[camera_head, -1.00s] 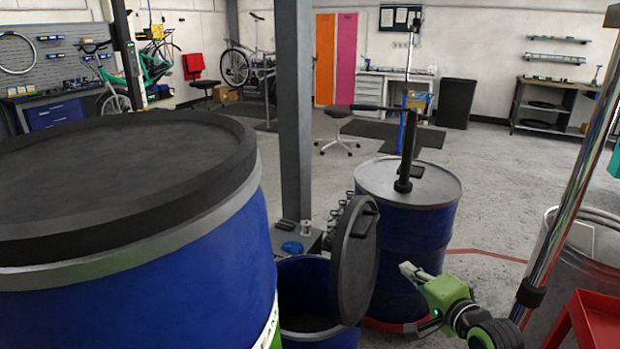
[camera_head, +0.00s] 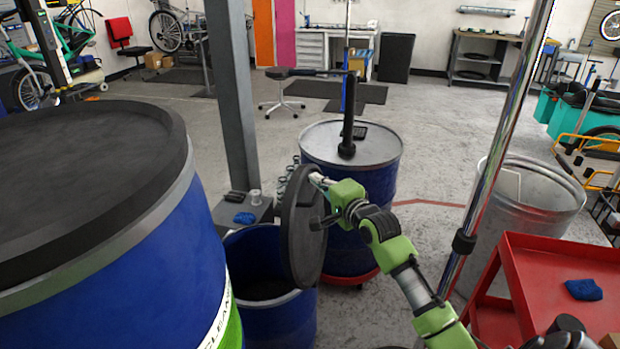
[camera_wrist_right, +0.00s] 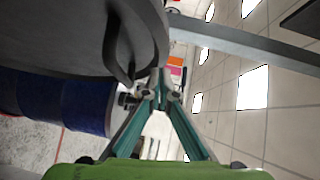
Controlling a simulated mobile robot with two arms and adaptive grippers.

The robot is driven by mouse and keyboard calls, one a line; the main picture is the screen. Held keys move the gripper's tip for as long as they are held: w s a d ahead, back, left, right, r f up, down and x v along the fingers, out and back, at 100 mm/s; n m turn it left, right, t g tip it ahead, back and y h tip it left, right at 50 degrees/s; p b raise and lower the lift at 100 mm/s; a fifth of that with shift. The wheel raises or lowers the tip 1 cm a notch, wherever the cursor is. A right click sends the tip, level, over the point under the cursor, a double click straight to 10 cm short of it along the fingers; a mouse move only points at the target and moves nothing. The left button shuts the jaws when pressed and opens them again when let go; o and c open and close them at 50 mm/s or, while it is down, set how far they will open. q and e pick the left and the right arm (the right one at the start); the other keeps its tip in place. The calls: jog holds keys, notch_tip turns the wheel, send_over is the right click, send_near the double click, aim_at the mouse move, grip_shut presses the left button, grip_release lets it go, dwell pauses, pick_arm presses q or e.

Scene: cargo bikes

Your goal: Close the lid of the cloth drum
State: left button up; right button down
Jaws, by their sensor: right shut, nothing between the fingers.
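The cloth drum (camera_head: 283,325) is a blue open-topped drum in the lower middle of the head view. Its dark round lid (camera_head: 296,232) stands steeply raised at the drum's right side, leaving the opening uncovered. My right gripper (camera_head: 317,181) is shut and empty at the upper right of the lid, on its handle side. In the right wrist view, the lid (camera_wrist_right: 60,38) fills the upper left, and its curved handle (camera_wrist_right: 112,50) hangs close to my shut fingertips (camera_wrist_right: 160,84). I cannot tell whether the fingers touch the lid. My left gripper is not in view.
A large blue drum with a black top (camera_head: 80,150) blocks the left. Another closed blue drum (camera_head: 378,185) stands behind the lid. A grey post (camera_head: 232,100) rises behind the cloth drum. A red cart (camera_head: 545,280) and an open metal bin (camera_head: 545,190) stand to the right.

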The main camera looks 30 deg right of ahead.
jog(key=shift+w+a+f, duration=0.1)
jog(key=shift+w+a, duration=0.65)
jog(key=shift+w, duration=0.1)
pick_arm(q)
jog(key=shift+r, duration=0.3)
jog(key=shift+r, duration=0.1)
